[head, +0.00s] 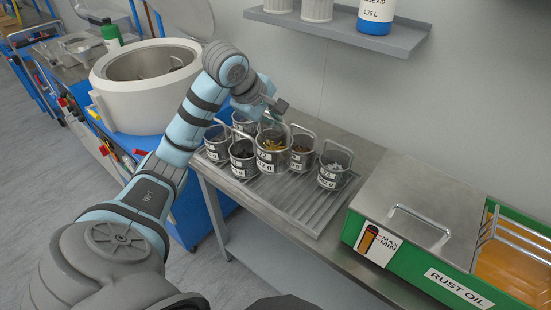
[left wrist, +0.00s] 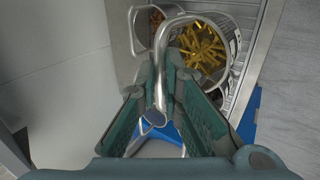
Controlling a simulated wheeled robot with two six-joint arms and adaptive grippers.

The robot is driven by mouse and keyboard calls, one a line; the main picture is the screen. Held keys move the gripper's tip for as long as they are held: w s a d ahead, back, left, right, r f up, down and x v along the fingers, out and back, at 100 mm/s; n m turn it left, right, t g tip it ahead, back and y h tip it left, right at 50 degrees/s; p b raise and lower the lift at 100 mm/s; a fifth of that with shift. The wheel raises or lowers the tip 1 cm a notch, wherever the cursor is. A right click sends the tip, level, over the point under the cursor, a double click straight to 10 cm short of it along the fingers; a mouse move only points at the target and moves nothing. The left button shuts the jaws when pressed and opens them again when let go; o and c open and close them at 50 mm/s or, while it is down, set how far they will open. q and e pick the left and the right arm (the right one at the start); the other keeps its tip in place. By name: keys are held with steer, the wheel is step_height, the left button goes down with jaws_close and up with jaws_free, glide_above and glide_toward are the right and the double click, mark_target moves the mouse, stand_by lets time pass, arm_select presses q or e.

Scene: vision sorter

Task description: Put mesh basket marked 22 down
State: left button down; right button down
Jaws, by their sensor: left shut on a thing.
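The mesh basket marked 22 (head: 272,158) has a white label and holds yellow-gold pieces. It is among other baskets over the ribbed tray (head: 312,219) and looks raised, though the gap under it is hard to judge. My left gripper (head: 270,110) is above it, shut on its handle. In the left wrist view, the wire handle runs between the fingers (left wrist: 168,90), and the basket (left wrist: 205,50) with its gold pieces hangs beyond them. My right gripper is not in view.
Several similar baskets stand close around it, including one with dark contents (head: 242,160) and one at the right (head: 333,171). The tray's front is bare. A green rust oil tank (head: 455,285) is at the right, a round white machine (head: 140,98) at the left, and a wall shelf (head: 345,36) above.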

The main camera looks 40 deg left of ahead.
arm_select(q)
step_height(320, 180, down, 10)
steer(key=shift+w+b, duration=0.1)
steer(key=shift+b, duration=0.5)
steer(key=c, duration=1.8)
jaws_free()
steer(key=shift+r, duration=0.1)
steer(key=shift+o, duration=0.2)
steer(key=shift+r, duration=0.2)
steer(key=v, duration=1.2)
steer(key=shift+f, duration=0.1)
